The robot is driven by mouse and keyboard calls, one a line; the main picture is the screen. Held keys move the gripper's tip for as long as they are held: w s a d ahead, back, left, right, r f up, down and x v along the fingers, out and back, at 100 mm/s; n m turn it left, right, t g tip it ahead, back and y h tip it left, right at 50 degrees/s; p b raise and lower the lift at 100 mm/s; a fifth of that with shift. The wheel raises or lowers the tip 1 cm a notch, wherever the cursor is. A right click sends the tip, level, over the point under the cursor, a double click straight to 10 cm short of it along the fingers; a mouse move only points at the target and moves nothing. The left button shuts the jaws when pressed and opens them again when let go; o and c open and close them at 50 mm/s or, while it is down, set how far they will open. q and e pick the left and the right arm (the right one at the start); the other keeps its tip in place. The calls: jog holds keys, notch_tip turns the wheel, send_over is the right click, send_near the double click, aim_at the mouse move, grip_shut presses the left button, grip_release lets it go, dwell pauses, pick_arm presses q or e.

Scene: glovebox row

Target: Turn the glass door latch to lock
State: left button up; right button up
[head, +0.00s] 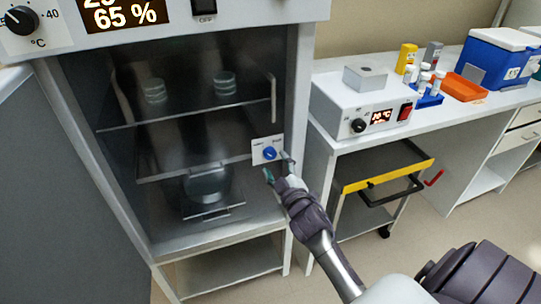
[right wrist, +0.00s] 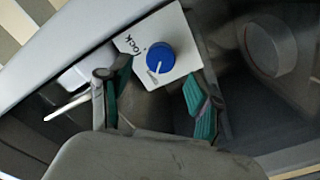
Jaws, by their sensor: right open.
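The latch is a blue round knob (head: 269,154) on a white plate (head: 260,145) at the right edge of the glass door (head: 180,130). In the right wrist view the blue knob (right wrist: 160,58) has a pale pointer mark, and the word "lock" is printed on the plate (right wrist: 140,42). The pointer aims away from that word. My right gripper (head: 278,169) is open in front of the plate. In the wrist view its two teal fingertips (right wrist: 160,103) stand on either side below the knob, apart from it. My left gripper is out of view.
Dishes and flasks stand on shelves behind the glass. A door handle (head: 273,97) rises above the latch. To the right, a small white heater box (head: 345,110) stands on a bench above a cart with a yellow edge (head: 388,177).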

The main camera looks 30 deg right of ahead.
aim_at(271, 156)
jog(key=x, duration=0.4)
jog(key=shift+w, duration=0.4)
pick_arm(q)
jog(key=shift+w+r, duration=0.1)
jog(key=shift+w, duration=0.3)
pick_arm(e)
jog(key=c, duration=1.1)
jog(key=shift+c, duration=0.2)
